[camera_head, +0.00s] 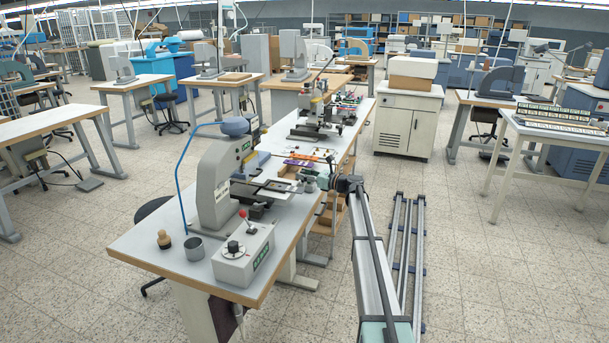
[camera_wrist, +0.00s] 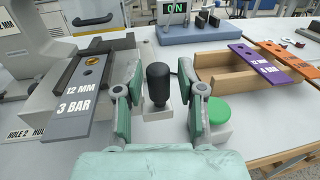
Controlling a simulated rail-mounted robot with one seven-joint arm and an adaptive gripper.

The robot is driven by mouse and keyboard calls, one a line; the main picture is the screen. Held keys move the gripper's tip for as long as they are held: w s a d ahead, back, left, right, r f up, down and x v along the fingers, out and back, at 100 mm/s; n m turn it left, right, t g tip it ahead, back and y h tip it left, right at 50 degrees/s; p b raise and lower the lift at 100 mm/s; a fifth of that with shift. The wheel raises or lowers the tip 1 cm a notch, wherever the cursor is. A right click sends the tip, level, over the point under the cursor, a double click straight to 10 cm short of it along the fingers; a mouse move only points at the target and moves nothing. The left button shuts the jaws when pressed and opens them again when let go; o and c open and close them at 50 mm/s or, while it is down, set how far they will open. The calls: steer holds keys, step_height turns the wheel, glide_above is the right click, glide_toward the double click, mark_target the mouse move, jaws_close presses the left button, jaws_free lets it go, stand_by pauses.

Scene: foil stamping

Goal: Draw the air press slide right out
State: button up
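The grey air press (camera_head: 215,180) stands on the near workbench, with a blue hose curving above it. In the wrist view a grey plate marked "12 MM 3 BAR" (camera_wrist: 88,92) lies on the press's grey bed at left. A black upright knob (camera_wrist: 157,86) on a small pale base stands just beyond and between my fingers; whether it belongs to the slide cannot be told. My gripper (camera_wrist: 160,100) is open, its green fingers apart on either side of the knob, with gaps showing. In the head view my gripper (camera_head: 343,184) is small beside the bench's right edge.
A green button (camera_wrist: 214,110) sits right of the knob. Purple (camera_wrist: 262,64) and orange (camera_wrist: 291,64) plates lie across a wooden holder (camera_wrist: 225,82) farther right. A control box (camera_head: 243,254) occupies the bench's near end.

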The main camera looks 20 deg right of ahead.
stand_by(0.3)
steer(key=v, duration=1.1)
steer(key=shift+s+d, duration=0.25)
steer(key=shift+s, duration=0.05)
steer(key=shift+r, duration=0.1)
